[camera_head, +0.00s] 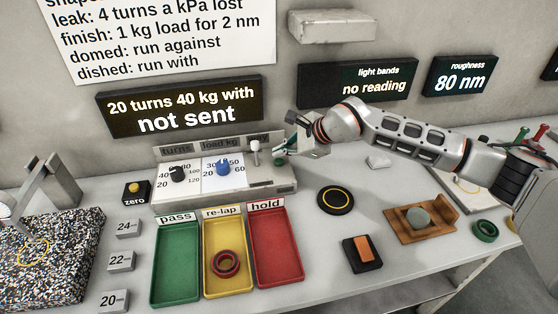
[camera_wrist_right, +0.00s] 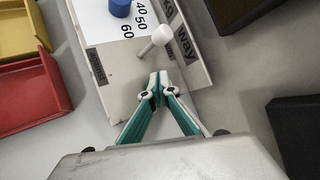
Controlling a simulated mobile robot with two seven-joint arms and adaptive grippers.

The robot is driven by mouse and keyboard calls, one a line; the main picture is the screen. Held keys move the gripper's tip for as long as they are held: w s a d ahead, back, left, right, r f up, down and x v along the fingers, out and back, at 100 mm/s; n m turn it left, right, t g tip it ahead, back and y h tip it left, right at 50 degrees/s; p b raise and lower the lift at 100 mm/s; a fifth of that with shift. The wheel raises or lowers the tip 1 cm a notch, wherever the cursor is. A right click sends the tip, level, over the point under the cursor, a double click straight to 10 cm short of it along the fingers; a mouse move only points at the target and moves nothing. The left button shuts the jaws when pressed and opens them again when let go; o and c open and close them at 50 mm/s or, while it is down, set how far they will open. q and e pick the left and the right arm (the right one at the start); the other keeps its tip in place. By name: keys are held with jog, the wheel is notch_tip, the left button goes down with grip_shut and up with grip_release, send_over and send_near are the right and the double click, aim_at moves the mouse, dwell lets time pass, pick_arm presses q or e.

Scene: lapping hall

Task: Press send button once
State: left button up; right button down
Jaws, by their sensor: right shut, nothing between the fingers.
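The control box (camera_head: 222,192) stands against the back of the bench with a turns dial (camera_head: 177,174), a blue load dial (camera_head: 222,167) and a small white-topped lever (camera_head: 254,148). My right gripper (camera_head: 281,158) is shut and empty at the box's right end, just right of the lever. In the right wrist view its closed fingertips (camera_wrist_right: 158,86) are over the grey panel (camera_wrist_right: 122,82), close to the lever (camera_wrist_right: 162,35). I cannot make out a send button; the fingers hide part of the panel. Contact cannot be told. My left gripper is not in view.
The display (camera_head: 185,107) reads "20 turns 40 kg with, not sent". Green, yellow (camera_head: 214,286) and red (camera_head: 277,250) trays lie in front of the box; a dark red ring (camera_head: 225,263) is in the yellow one. A zero button (camera_head: 135,190) stands left.

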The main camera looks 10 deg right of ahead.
aim_at(281, 161)
jog(key=shift+f, duration=0.15)
jog(key=shift+f, duration=0.3)
jog(key=shift+f+b, duration=0.4)
jog(key=shift+f, duration=0.15)
dwell(1.0)
jog(key=shift+r, duration=0.1)
jog(key=shift+r+p, duration=0.6)
jog(key=shift+r, duration=0.3)
jog(key=shift+r+p, duration=1.5)
jog(key=shift+r, duration=1.05)
jog(key=shift+f, duration=0.1)
